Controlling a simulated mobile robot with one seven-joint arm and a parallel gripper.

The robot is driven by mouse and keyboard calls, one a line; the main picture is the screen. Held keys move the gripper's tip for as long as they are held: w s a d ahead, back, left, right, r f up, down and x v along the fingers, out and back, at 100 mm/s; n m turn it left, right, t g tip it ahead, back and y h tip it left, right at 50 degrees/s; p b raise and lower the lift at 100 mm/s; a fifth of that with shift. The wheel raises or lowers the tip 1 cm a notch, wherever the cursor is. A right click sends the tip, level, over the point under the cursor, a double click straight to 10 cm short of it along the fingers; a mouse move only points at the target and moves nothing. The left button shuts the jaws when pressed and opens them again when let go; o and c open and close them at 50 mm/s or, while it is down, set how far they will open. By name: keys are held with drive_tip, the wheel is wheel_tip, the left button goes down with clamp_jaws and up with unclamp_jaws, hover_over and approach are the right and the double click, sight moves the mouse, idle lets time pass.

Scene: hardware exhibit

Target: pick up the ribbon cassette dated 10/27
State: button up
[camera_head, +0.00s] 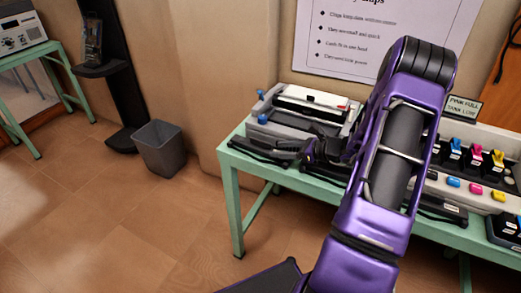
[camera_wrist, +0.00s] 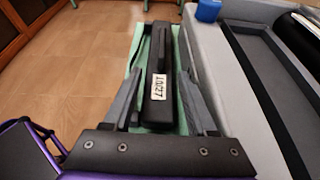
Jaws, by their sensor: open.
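The ribbon cassette (camera_wrist: 157,92) is a long black bar with a white label reading 10/27, seen the right way round only sideways in the wrist view. It lies on a green table (camera_wrist: 130,62) beside a grey machine. My gripper (camera_wrist: 158,78) is open, with one dark finger on each side of the cassette; I cannot tell whether either finger touches it. In the head view my gripper (camera_head: 312,151) is low over the table's left part, and a black cassette (camera_head: 262,152) shows at the front left edge.
A grey printer (camera_head: 300,112) stands right behind the cassette; it borders my gripper in the wrist view (camera_wrist: 235,75). More dark cassettes lie along the table's front edge (camera_head: 440,207). Colored ink parts (camera_head: 475,155) stand at the right. A grey bin (camera_head: 160,148) stands on open floor at the left.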

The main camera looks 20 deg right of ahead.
sight(271, 149)
drive_tip(key=x, duration=0.4)
drive_tip(key=shift+w+a+f, duration=0.1)
drive_tip(key=shift+w+a, duration=0.05)
clamp_jaws()
